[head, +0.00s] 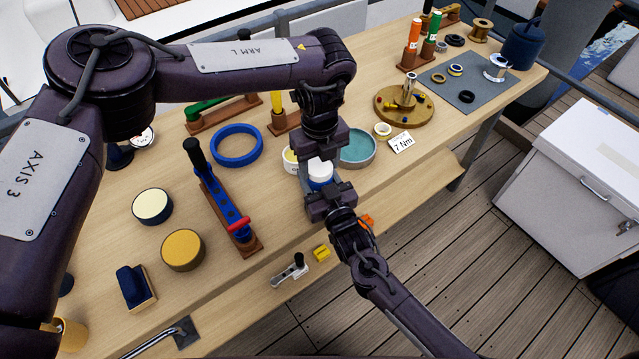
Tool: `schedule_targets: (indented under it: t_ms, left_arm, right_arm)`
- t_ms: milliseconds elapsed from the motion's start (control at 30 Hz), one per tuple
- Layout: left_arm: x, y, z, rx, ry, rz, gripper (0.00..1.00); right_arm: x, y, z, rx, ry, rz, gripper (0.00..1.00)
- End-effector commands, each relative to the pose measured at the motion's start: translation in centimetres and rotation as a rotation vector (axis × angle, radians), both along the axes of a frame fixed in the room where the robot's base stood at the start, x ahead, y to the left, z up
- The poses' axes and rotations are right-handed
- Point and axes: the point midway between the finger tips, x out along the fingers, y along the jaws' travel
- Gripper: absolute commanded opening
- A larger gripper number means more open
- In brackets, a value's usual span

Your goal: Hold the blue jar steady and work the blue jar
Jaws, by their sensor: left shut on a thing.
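The blue jar (320,184) stands near the middle of the bench, with a white lid (320,168) on top. My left gripper (321,153) comes down from above and is shut on the white lid. Its fingers partly hide the lid. My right gripper (328,186) reaches in from the front, low at the blue body. Its fingers overlap the jar in the picture, and I cannot tell whether they grip it.
A teal-topped round tin (357,148) stands close right of the jar. A blue ring (236,145) and a blue lever fixture (222,205) lie to the left. A brass turntable (404,105) and a grey mat (466,88) are farther right.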

Motion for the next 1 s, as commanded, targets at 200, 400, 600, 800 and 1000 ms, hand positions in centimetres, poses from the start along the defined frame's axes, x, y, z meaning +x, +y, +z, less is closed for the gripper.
schedule_targets:
  t_ms: [200,400,600,800,1000]
  left_arm:
    - [0.09,0.07,0.04,0.001,-0.003,-0.489,0.27]
    - [0.08,0.06,0.02,0.002,-0.002,-0.828,0.27]
    - [0.06,0.03,0.01,0.001,-0.002,-0.818,0.62]
    - [0.03,0.01,-0.01,0.0,-0.002,-0.817,0.76]
    - [0.0,-0.01,0.07,-0.001,-0.001,-0.817,0.76]
  right_arm:
    - [-0.03,-0.01,-0.05,-0.001,0.001,0.0,0.0]
    - [-0.03,-0.01,-0.05,-0.001,0.001,0.0,0.0]
    - [-0.03,-0.01,-0.05,-0.001,0.001,0.0,0.0]
    - [-0.03,0.0,-0.05,0.0,0.001,0.0,0.0]
    - [-0.02,0.0,-0.05,0.0,0.001,0.0,0.0]
